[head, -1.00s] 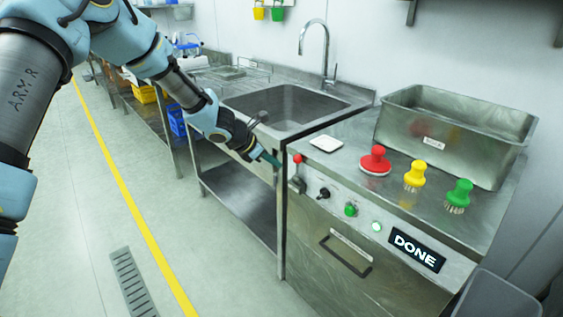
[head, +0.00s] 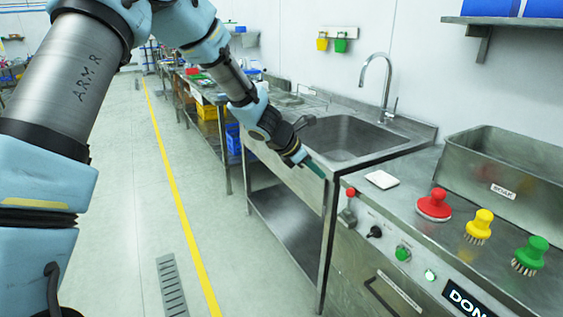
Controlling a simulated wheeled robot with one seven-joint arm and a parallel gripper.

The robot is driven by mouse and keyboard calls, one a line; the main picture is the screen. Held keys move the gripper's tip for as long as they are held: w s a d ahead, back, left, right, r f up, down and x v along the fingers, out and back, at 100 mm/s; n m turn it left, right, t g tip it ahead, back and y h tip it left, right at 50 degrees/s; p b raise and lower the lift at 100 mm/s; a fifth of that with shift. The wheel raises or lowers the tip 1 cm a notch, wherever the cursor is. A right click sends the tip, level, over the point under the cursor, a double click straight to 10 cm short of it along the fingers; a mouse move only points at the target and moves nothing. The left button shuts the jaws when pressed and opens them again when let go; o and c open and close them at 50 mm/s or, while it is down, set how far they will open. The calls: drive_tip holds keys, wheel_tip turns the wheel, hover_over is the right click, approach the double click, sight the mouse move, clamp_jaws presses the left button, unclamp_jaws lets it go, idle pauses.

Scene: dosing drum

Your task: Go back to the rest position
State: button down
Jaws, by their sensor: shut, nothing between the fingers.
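My gripper (head: 312,168) is at the end of my outstretched arm, in front of the sink unit's near edge. It is shut and empty, and its teal fingertips point right and down. It is apart from the dosing unit's control panel (head: 388,243). On that panel are a lever with a red knob (head: 350,192), a black knob (head: 375,231), a green knob (head: 402,253) and a lit green light (head: 429,275). The display (head: 466,301) is cut off at the picture's lower edge and shows "DON".
A steel sink (head: 345,138) with a tall tap (head: 386,85) stands behind my gripper. A red brush (head: 434,205), a yellow brush (head: 479,225), a green brush (head: 530,254) and a white pad (head: 382,179) lie on the counter. The floor (head: 118,200) at left is clear.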

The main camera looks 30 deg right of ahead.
drive_tip(key=w+a+r+m+t+y, duration=0.15)
drive_tip(key=a+m, duration=0.25)
drive_tip(key=a, duration=0.9)
drive_tip(key=w+a+r+m+y, duration=0.1)
drive_tip(key=w+a+m+y, duration=0.2)
drive_tip(key=a, duration=0.9)
drive_tip(key=w+a+r+m+t+y, duration=0.15)
drive_tip(key=a+m, duration=0.25)
drive_tip(key=a, duration=0.9)
drive_tip(key=s+a+m+y, duration=0.1)
drive_tip(key=s+a+m, duration=0.1)
drive_tip(key=a, duration=0.5)
drive_tip(key=s+a+m+y, duration=0.1)
drive_tip(key=s+a+m, duration=0.2)
drive_tip(key=a, duration=0.5)
drive_tip(key=shift+s+y, duration=0.3)
drive_tip(key=shift+s, duration=0.45)
